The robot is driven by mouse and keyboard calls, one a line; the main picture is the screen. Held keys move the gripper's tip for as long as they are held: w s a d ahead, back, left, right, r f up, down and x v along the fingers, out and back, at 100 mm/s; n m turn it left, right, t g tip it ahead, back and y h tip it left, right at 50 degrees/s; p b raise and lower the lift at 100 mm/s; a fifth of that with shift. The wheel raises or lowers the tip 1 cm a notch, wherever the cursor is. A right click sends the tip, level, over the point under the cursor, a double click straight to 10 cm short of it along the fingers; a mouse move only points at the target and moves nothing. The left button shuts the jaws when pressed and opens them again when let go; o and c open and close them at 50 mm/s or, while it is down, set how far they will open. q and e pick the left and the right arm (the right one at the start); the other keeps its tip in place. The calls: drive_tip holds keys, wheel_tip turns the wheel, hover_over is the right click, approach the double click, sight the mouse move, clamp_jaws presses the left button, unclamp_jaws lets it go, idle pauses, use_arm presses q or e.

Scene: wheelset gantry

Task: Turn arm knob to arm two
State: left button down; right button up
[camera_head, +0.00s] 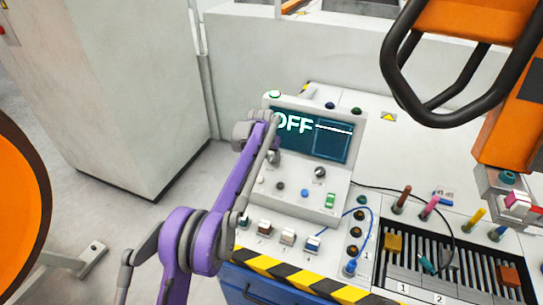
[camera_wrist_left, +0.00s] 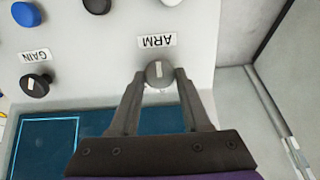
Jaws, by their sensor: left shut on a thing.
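The arm knob (camera_wrist_left: 159,73) is a round grey knob with a pale pointer mark, below the upside-down ARM label (camera_wrist_left: 157,41) in the left wrist view. The mark runs nearly up and down in that picture. My left gripper (camera_wrist_left: 160,78) is shut on the knob, with one finger on each side of it. In the head view the left gripper (camera_head: 272,148) reaches the left part of the console, and the arm knob is largely hidden there. The console screen (camera_head: 330,142) reads OFF, partly covered by my purple arm. My right gripper does not show.
The gain knob (camera_head: 320,172) sits right of my gripper; it also shows in the left wrist view (camera_wrist_left: 35,86). Buttons and switches lie below. A black loop handle (camera_head: 400,95) on an orange structure hangs at the upper right. Coloured plugs and a cable (camera_head: 452,228) are at the right.

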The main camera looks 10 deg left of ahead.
use_arm(q)
drive_tip(key=m, duration=0.3)
drive_tip(key=shift+m+p, duration=0.4)
drive_tip(key=shift+d+m, duration=0.1)
drive_tip(key=shift+m, duration=2.4)
drive_tip(key=shift+c, duration=1.8)
unclamp_jaws()
drive_tip(key=shift+s, duration=0.1)
drive_tip(key=v, duration=1)
drive_tip(key=shift+r, duration=0.35)
